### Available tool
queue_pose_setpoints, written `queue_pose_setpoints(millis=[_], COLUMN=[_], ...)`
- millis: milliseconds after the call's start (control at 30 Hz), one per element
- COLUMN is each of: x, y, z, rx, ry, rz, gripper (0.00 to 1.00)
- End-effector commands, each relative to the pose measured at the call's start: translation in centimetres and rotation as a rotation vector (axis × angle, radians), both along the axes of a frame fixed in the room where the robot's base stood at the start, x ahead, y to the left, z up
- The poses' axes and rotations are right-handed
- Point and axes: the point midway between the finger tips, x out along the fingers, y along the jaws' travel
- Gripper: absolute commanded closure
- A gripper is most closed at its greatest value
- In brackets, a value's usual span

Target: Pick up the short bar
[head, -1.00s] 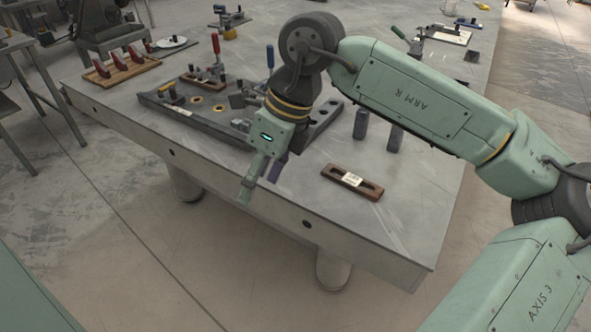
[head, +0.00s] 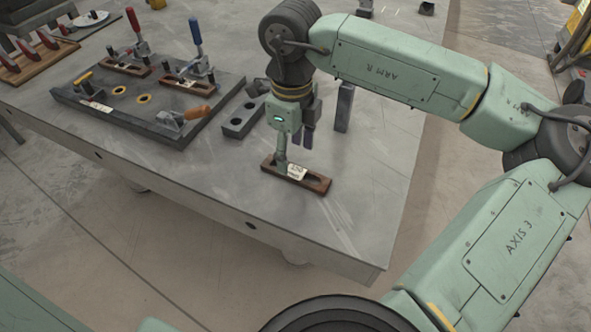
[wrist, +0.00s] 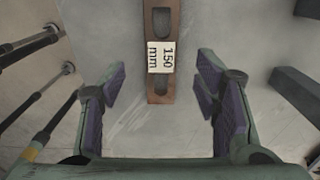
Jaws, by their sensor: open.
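The short bar (head: 312,182) is a brown slotted bar with a white label, lying flat on the grey table near its front edge. In the wrist view the bar (wrist: 161,95) runs up from the middle, and its label reads 150 mm. My gripper (head: 292,158) is over the bar in the head view and hides part of it. Nothing is between the pads except the bar below.
A dark fixture plate (head: 150,125) with red, blue and orange-handled clamps lies left of the bar. A grey block with holes (head: 240,122) is just behind it. The table in front of the bar is clear.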

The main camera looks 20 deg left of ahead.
Motion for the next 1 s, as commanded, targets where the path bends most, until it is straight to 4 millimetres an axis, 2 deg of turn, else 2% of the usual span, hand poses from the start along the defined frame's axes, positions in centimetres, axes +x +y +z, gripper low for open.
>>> queue_pose_setpoints(millis=[333,633,1000], x=[0.1,0.1,0.1], y=[0.2,0.2,0.2], z=[-4.4,-5.2,-5.1], rx=[0.0,0.0,0.0], ry=[0.003,0.001,0.001], rz=[-0.001,0.0,0.0], gripper=[0.43,0.43,0.68])
